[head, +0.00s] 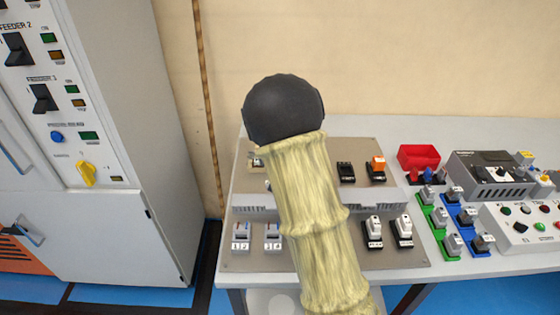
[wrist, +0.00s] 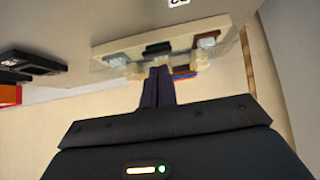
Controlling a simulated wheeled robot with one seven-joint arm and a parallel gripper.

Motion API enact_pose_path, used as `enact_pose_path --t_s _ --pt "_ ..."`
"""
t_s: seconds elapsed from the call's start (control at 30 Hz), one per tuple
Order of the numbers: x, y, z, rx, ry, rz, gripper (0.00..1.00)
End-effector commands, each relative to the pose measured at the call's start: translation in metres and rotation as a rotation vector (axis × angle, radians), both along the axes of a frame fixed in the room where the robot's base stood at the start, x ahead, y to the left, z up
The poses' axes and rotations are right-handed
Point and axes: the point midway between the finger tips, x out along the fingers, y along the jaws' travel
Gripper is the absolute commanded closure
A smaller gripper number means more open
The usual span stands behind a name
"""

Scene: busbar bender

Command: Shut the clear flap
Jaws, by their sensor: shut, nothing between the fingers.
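In the wrist view my gripper (wrist: 158,76) is shut and empty. Its dark fingertips reach up to a small cream base (wrist: 125,45) on the grey panel. A see-through pane, which looks like the clear flap (wrist: 232,52), stands out from this base around the small parts there. The fingertips are close to it; I cannot tell whether they touch. Its exact angle is hard to judge. In the head view my sleeved arm and dark wrist hide the gripper and most of the flap's spot; a small part (head: 256,160) shows just left of the arm.
The grey panel (head: 400,257) lies on a bench, with black switches (head: 346,172), an orange-topped part (head: 377,165) and several white breakers. A red bin (head: 418,157) and control boxes stand to the right. A tall cabinet (head: 150,150) stands at the left, and the wall is behind.

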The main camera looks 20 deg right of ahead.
Motion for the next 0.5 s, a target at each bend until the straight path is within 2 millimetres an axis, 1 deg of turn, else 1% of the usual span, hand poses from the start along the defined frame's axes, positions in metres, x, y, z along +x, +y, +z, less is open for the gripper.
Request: enact_pose_path --t_s 0.03,0.27,0.3,0.33,0.5 --pt "0.0 0.0 0.01 0.0 -0.001 -0.001 1.0" --pt "0.0 -0.001 0.038 0.0 0.0 -0.003 1.0" --pt "-0.005 0.001 0.027 0.001 0.005 -0.002 1.0" --pt "-0.009 0.002 0.022 0.001 0.005 -0.001 1.0" --pt "-0.031 0.008 0.003 0.0 0.005 -0.001 1.0"
